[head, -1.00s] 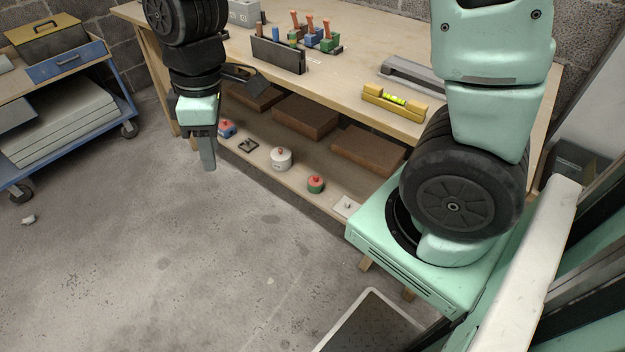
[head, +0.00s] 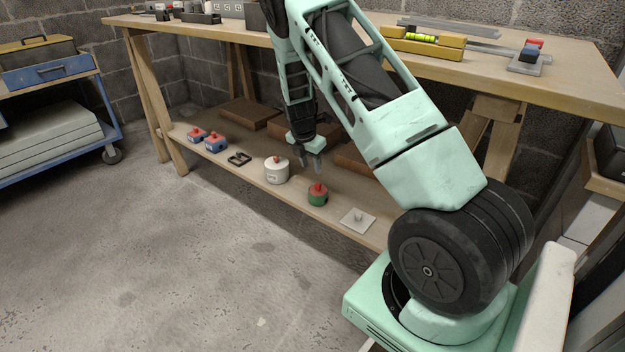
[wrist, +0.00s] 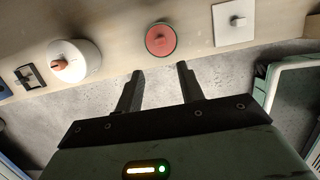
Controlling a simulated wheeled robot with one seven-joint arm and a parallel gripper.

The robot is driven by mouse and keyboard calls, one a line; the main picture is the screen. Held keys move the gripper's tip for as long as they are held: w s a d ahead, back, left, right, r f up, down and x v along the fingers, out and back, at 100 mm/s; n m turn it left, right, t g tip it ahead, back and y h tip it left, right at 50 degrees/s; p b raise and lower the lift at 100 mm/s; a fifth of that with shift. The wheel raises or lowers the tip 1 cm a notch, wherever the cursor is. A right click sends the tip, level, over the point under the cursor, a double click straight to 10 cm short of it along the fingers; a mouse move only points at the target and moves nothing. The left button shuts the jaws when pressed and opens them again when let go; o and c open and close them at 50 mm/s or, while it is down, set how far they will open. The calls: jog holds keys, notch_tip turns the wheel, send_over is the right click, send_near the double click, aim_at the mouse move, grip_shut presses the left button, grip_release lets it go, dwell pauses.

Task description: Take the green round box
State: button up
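The green round box (head: 317,197) stands on the low shelf of the workbench, with a red top and a small red knob. In the wrist view its red top (wrist: 160,41) shows just beyond and between my fingertips; its green side is hidden there. My gripper (head: 309,163) is over the shelf, above the box and a little left of it in the head view. In the wrist view my gripper (wrist: 160,69) is open, its two fingers apart with nothing between them.
A white round box (head: 276,171) stands left of the green one, and a white square plate with a knob (head: 357,220) lies right of it. Blue boxes with red tops (head: 214,144) stand further left. Brown slabs (head: 246,113) lie behind. The floor in front is clear.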

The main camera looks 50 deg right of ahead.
aim_at(317, 184)
jog(key=b+x, duration=0.3)
jog(key=x, duration=0.1)
jog(key=b+x, duration=0.2)
jog(key=x, duration=0.1)
jog(key=shift+s+d+r+b, duration=0.1)
jog(key=shift+d+b, duration=0.15)
jog(key=shift+b, duration=0.05)
jog(key=shift+x, duration=1.45)
jog(key=shift+d, duration=0.1)
grip_shut()
jog(key=shift+d+p+v, duration=0.25)
jog(key=shift+p+v, duration=0.65)
jog(key=shift+v, duration=0.05)
jog(key=shift+d+p+v, duration=0.25)
jog(key=shift+p+v, duration=0.75)
jog(key=shift+d+p+v, duration=0.25)
jog(key=shift+p+v, duration=0.7)
jog(key=shift+p, duration=0.05)
